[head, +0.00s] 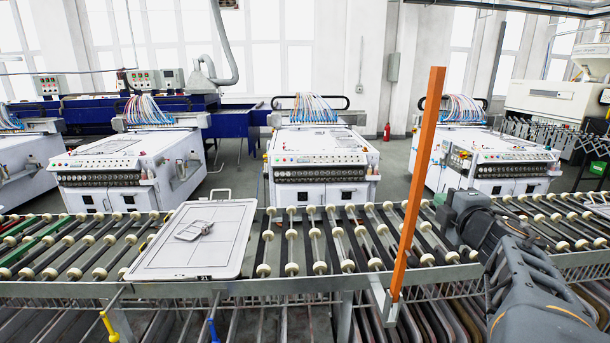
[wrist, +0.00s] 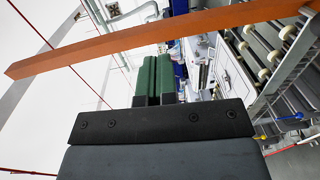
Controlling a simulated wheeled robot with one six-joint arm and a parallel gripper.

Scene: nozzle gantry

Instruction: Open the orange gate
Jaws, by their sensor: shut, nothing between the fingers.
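The orange gate (head: 418,180) is a long square bar. In the head view it stands upright, leaning slightly, on a grey bracket at the front edge of the roller conveyor. In the wrist view the orange gate (wrist: 160,33) runs across the top, just past my fingertips, with a small gap showing in the picture. My gripper (wrist: 153,60) has green fingers that are together, with nothing between them. In the head view my arm is right of the bar; its fingertips are not clearly seen there. I cannot tell whether they touch the bar.
The roller conveyor (head: 330,235) spans the width in front of me. A grey-white tray (head: 225,225) with a small metal piece (head: 193,230) lies on it, left of the gate. White machines (head: 320,160) stand behind. The space above the rollers between tray and gate is clear.

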